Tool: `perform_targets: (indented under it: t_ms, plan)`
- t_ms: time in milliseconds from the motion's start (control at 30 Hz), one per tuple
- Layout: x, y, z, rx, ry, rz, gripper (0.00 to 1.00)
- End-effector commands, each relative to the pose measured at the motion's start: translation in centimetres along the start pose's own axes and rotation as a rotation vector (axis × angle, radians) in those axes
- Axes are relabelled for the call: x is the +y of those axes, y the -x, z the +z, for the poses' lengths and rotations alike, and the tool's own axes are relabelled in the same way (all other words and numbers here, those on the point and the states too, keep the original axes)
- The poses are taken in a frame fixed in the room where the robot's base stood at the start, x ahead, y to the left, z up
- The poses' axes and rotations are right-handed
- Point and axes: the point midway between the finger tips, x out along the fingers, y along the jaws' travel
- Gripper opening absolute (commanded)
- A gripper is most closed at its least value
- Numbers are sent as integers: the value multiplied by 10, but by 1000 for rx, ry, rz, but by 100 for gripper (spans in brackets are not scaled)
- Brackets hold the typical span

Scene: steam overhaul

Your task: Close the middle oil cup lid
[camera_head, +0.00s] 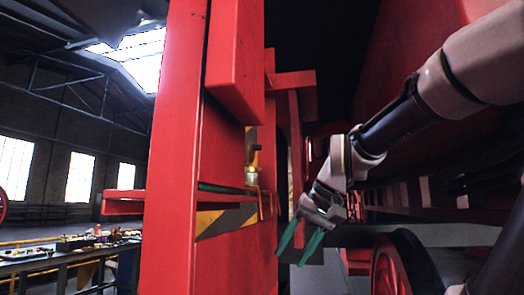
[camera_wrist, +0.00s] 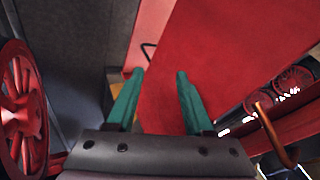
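A small brass oil cup (camera_head: 252,177) stands on a ledge of the red frame, near the middle of the head view. A small dark and brass piece shows just above it; I cannot tell whether this is its lid. Only this one cup is clear, and I cannot tell whether it is the middle one. My gripper (camera_head: 290,259) is to the right of and below the cup, apart from it, with its green fingers pointing down. In the wrist view my gripper (camera_wrist: 160,72) has its fingers apart with nothing between them. No oil cup is clear there.
A red upright beam (camera_head: 175,150) stands left of the cup. A yellow-and-black striped plate (camera_head: 225,219) lies below the ledge. A red wheel (camera_head: 400,268) is at the lower right. A red panel (camera_wrist: 225,55) and a copper-coloured pipe (camera_wrist: 275,135) show in the wrist view.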

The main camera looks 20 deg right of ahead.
Motion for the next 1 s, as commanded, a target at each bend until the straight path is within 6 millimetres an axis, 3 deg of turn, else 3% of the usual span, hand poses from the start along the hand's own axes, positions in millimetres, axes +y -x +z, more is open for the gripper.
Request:
perform_targets:
  t_ms: [167, 300, 500, 600, 767, 1000]
  plan:
    - [-34, 42, -46, -130, 52, -336, 52]
    - [-56, 96, -102, -60, 153, -647, 52]
    - [-59, 167, -167, 169, 297, -935, 52]
    - [-58, 187, -182, 246, 341, -994, 52]
    - [-64, 193, -188, 283, 363, -1020, 52]
    - [-99, 171, -189, 279, 363, -1019, 52]
